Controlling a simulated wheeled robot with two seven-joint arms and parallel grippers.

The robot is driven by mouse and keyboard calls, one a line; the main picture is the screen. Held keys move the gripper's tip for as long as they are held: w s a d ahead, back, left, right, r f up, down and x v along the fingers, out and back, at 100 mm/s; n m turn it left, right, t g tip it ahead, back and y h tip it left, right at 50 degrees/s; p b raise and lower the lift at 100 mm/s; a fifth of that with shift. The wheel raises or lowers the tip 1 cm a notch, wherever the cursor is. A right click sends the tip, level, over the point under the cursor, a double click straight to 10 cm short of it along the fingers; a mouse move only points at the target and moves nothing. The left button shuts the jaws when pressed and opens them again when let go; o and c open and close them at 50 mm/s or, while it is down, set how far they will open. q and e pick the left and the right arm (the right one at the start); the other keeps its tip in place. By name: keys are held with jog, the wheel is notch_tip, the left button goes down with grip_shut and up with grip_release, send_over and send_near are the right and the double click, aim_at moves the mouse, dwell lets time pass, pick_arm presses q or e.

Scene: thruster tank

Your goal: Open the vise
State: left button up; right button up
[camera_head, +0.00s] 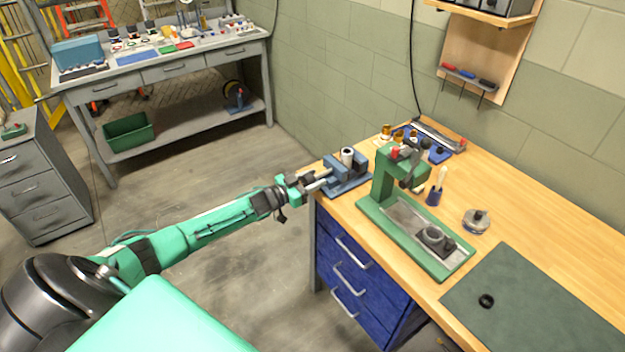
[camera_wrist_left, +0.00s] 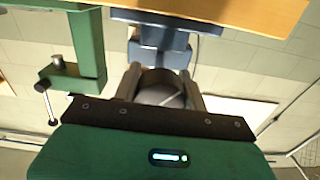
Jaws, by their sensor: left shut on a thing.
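My right gripper is not in view.
A green arbor press (camera_head: 382,185) stands close to the right of the vise; it also shows in the left wrist view (camera_wrist_left: 88,50). Blue drawers (camera_head: 350,270) are under the bench (camera_head: 530,220). A dark green mat (camera_head: 540,300) lies at the right. Open floor lies left.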

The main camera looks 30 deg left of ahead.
pick_arm(q)
jog(key=o, duration=1)
jog(key=shift+c, duration=0.2)
jog(key=shift+s, duration=0.1)
jog(key=shift+s+a+f, duration=0.1)
jog(key=shift+s, duration=0.1)
jog(key=b+v, duration=0.2)
jog(key=v, duration=1.1)
jog(key=shift+b, duration=0.35)
jog(key=shift+s+a, duration=0.1)
jog(key=shift+f, duration=0.1)
